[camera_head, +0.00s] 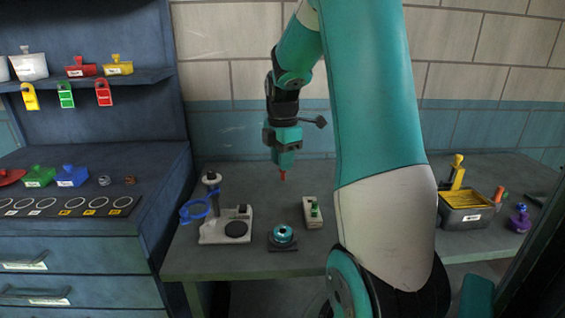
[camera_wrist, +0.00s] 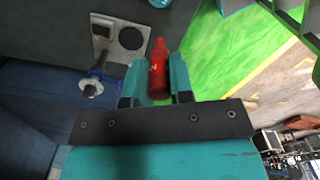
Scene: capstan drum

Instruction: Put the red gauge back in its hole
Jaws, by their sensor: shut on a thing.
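My gripper (camera_head: 285,160) is shut on the red gauge (camera_wrist: 158,66) and holds it in the air above the workbench. In the head view only the gauge's red tip (camera_head: 283,177) shows below the jaws; in the wrist view it sits between the two teal fingers (camera_wrist: 158,88). A small pale block (camera_head: 313,222) with a green gauge (camera_head: 315,210) in it stands on the bench below and to the right of the gripper. I cannot make out an empty hole in the block at this size.
A teal capstan drum (camera_head: 283,234) on a dark base is left of the block. A pale stand (camera_head: 216,234) with a blue ring (camera_head: 193,211) is further left. A grey bin (camera_head: 466,218) and a purple knobbed piece (camera_head: 520,222) are at the right. My arm hides part of the bench.

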